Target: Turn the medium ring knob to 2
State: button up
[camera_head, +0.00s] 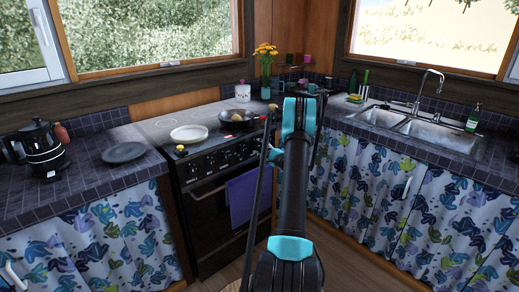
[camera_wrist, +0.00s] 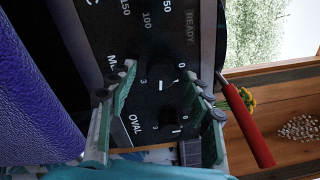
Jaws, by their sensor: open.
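The stove's control panel (camera_head: 222,158) is dark with a row of knobs and sits above the oven door. In the wrist view, a black knob (camera_wrist: 160,73) beside a label starting "ME" lies between my gripper's fingers. A short white mark shows on it, with printed 0 and 3 around it; its exact setting is hard to read. A second dark knob (camera_wrist: 172,117) sits by the "OVAL" label. My gripper (camera_wrist: 163,82) is open, one green-edged finger on either side of the first knob. I cannot tell whether they touch it. My arm hides the gripper in the head view.
A pan (camera_head: 238,120) and a white plate (camera_head: 190,133) are on the stove top. A purple towel (camera_head: 243,192) hangs on the oven door; purple cloth also fills the wrist view's left side (camera_wrist: 35,90). A red-handled utensil (camera_wrist: 248,125) lies close beside the fingers.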

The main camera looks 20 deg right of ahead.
jog(key=v, duration=1.2)
jog(key=s+a+r+n+g, duration=0.2)
jog(key=s+a+n+g, duration=0.1)
jog(key=a, duration=0.5)
jog(key=s+a+r+n+g, duration=0.2)
jog(key=s+a+n+g, duration=0.15)
jog(key=a, duration=0.45)
jog(key=s+a+r+n+g, duration=0.2)
jog(key=s+a+n, duration=0.15)
jog(key=a, duration=0.45)
jog(key=s+a+f+n+g+h, duration=0.1)
jog(key=s+a+n+g, duration=0.15)
jog(key=s, duration=0.45)
jog(key=s+a+n+g+h, duration=0.1)
jog(key=s+a, duration=0.3)
jog(key=s, duration=0.4)
jog(key=s+d+f+n+h, duration=0.1)
jog(key=s+n+h, duration=0.1)
jog(key=s, duration=0.5)
jog(key=s+f+n+g+h, duration=0.1)
jog(key=s+f+n+h, duration=0.1)
jog(key=s, duration=0.6)
jog(key=shift+d+f+n, duration=0.35)
jog(key=shift+n, duration=0.1)
